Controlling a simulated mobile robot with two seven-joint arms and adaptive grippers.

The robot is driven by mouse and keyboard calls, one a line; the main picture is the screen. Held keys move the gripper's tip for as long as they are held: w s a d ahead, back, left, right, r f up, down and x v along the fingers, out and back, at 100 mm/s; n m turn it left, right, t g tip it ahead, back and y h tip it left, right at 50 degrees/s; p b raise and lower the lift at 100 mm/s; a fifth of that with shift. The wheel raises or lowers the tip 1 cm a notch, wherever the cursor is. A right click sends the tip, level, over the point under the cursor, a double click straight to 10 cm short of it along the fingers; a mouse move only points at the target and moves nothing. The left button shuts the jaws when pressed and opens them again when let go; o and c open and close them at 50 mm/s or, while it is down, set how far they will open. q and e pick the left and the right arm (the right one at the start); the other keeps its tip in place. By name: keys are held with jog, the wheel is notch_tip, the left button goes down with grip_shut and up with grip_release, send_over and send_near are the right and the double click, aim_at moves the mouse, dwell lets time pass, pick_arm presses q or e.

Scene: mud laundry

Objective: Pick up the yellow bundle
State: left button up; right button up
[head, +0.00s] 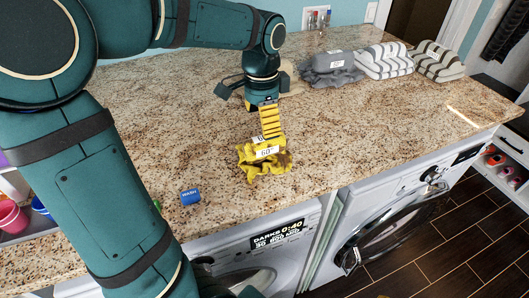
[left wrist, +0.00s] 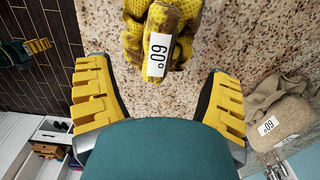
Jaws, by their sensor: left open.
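The yellow bundle (head: 262,165) is a crumpled cloth with a brown patch and a white "60°" label, lying on the speckled countertop. My left gripper (head: 262,118) is above and just behind it, pointing down, and its near yellow finger overlaps the bundle's top edge in the head view. In the left wrist view the bundle (left wrist: 134,37) lies centred just beyond the gap between the two spread fingers (left wrist: 160,75). The left gripper is open and empty. What seems to be my right gripper (left wrist: 38,46) shows small over the floor; its jaws are unclear.
A beige bundle (left wrist: 280,112), a grey bundle (head: 330,68) and two striped bundles (head: 384,60) (head: 437,61) stand along the back. A blue tag (head: 190,196) lies near the front edge. Front-loading machines (head: 400,215) stand below. The counter right of the yellow bundle is clear.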

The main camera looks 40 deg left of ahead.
aim_at(265, 146)
pick_arm(q)
jog(key=f, duration=0.8)
jog(key=shift+w+d+f+b, duration=0.1)
jog(key=shift+w+d+b, duration=0.1)
jog(key=shift+b, duration=0.15)
jog(key=shift+c, duration=0.3)
jog(key=c, duration=1.2)
